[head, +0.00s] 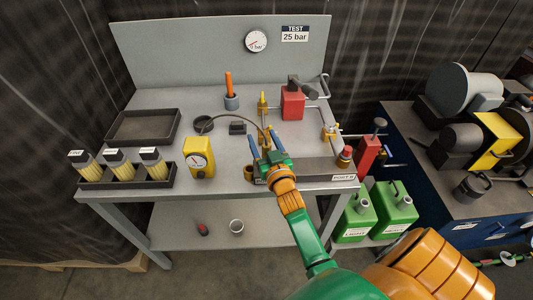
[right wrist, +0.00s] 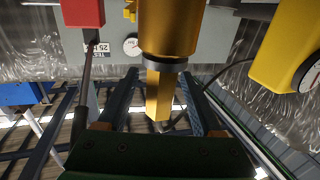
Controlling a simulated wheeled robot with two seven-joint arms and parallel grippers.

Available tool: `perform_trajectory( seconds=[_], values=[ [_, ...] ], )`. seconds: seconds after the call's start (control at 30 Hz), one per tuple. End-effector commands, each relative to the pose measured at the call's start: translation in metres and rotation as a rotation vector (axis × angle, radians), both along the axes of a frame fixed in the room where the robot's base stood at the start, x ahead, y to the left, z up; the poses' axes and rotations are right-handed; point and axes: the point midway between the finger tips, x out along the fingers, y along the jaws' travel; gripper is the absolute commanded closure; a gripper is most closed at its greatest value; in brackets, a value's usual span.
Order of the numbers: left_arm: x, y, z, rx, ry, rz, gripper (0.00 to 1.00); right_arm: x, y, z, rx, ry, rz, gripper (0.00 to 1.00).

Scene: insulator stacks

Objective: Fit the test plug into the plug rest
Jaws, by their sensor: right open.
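My right gripper (head: 264,143) reaches over the bench front with its two blue fingers apart. In the right wrist view the open gripper (right wrist: 163,88) has a brass piece (right wrist: 172,30) with a grey ring and squared end between its fingers, with gaps on both sides. In the head view this brass piece (head: 265,135) is partly hidden by the gripper. I cannot tell for sure whether it is the test plug. A thin dark hose runs towards it. A small brown cup (head: 249,173) stands left of the gripper; whether it is the plug rest is unclear. My left gripper is out of view.
A red block (head: 292,105), brass fittings and a red-topped post (head: 345,157) stand on the right. Green cans (head: 355,217) are below.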

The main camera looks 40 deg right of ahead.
Motion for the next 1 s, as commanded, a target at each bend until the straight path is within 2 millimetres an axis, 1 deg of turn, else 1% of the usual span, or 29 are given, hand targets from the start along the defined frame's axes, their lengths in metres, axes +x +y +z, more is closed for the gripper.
perform_trajectory(
  seconds=[0.07,0.1,0.17,0.2,0.27,0.3,0.33,0.7,0.87,1.0],
  values=[
    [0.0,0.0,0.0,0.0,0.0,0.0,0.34,0.0,0.0,0.0,0.0,0.0,0.0,0.33],
    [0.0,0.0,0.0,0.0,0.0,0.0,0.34,0.0,0.0,0.0,0.0,0.001,0.0,0.44],
    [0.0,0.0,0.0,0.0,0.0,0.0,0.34,0.0,0.0,0.0,0.0,0.001,0.0,0.6],
    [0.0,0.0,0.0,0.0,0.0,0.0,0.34,0.0,0.0,0.0,0.0,0.001,0.0,0.71],
    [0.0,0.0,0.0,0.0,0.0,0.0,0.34,0.0,0.0,0.0,0.0,0.001,0.0,0.87],
    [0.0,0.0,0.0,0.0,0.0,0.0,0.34,0.0,0.0,0.0,0.0,0.001,0.0,0.98],
    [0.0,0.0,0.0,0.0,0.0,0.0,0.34,-0.001,0.0,0.0,0.0,0.001,0.0,1.0],
    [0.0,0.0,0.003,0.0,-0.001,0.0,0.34,0.0,0.0,0.003,0.0,0.001,0.0,1.0],
    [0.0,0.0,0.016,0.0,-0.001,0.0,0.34,0.004,-0.001,0.017,-0.001,0.0,0.002,1.0],
    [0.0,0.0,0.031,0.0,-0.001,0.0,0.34,0.008,-0.003,0.034,-0.002,0.0,0.004,1.0]
  ],
)
